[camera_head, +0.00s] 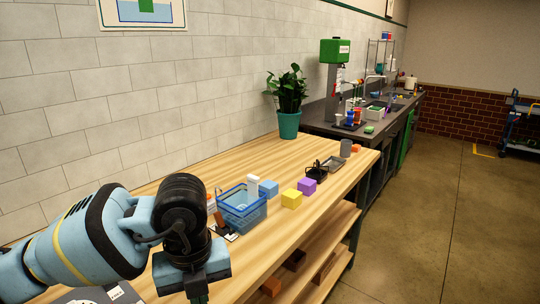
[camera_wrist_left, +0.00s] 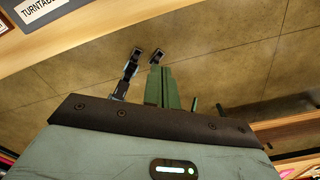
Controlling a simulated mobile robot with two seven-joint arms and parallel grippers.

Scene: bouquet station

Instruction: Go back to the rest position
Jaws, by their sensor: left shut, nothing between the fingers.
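My left arm comes in from the left in the head view, in front of the wooden table (camera_head: 185,182). My left gripper (camera_head: 197,296) points down at the bottom edge of that view, partly cut off by it. In the left wrist view its narrow green fingers (camera_wrist_left: 161,88) are together, with nothing seen between them and the floor (camera_wrist_left: 215,70) behind. My right gripper is in neither view.
A blue basket (camera_head: 262,214) stands on the table just right of my left arm. Open floor (camera_head: 430,230) lies right.

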